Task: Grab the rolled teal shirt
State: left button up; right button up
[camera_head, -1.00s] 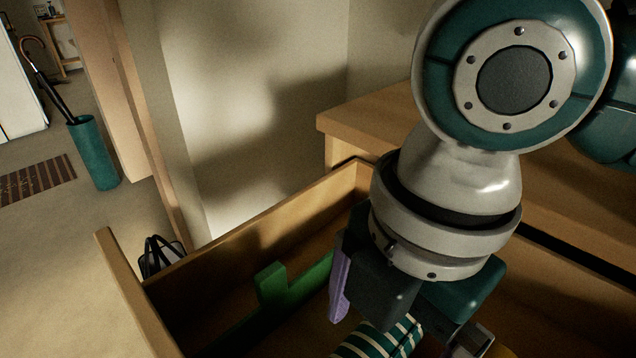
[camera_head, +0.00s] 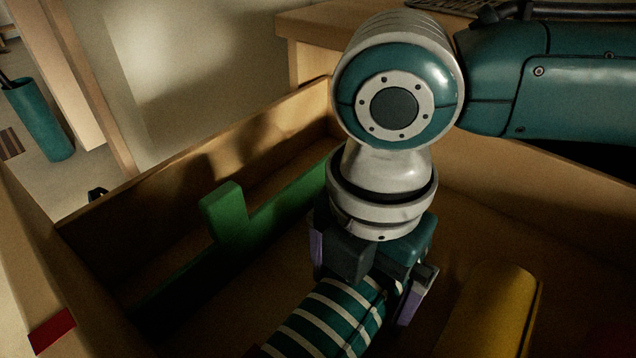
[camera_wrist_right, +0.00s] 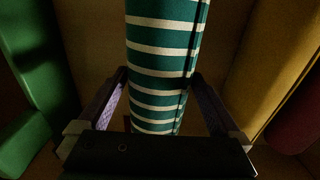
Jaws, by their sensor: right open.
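The rolled teal shirt (camera_head: 325,316), with cream stripes, lies in the wooden drawer and runs toward the bottom edge of the head view. My right gripper (camera_head: 362,288) points down over its far end, fingers open, one on each side of the roll. In the right wrist view the striped roll (camera_wrist_right: 164,58) passes between the two spread purple-lined fingers (camera_wrist_right: 160,100), not clamped. Its near end is hidden behind the dark gripper body there. My left gripper is not in view.
A green piece (camera_head: 228,218) stands along the drawer's left side. A yellow roll (camera_head: 490,310) lies right of the shirt, and a dark red item (camera_wrist_right: 298,122) lies beyond it. The wooden drawer wall (camera_head: 205,165) rises behind. A red patch (camera_head: 52,330) shows on the left edge.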

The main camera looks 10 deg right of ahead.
jog(key=shift+f, duration=0.25)
jog(key=c, duration=1.2)
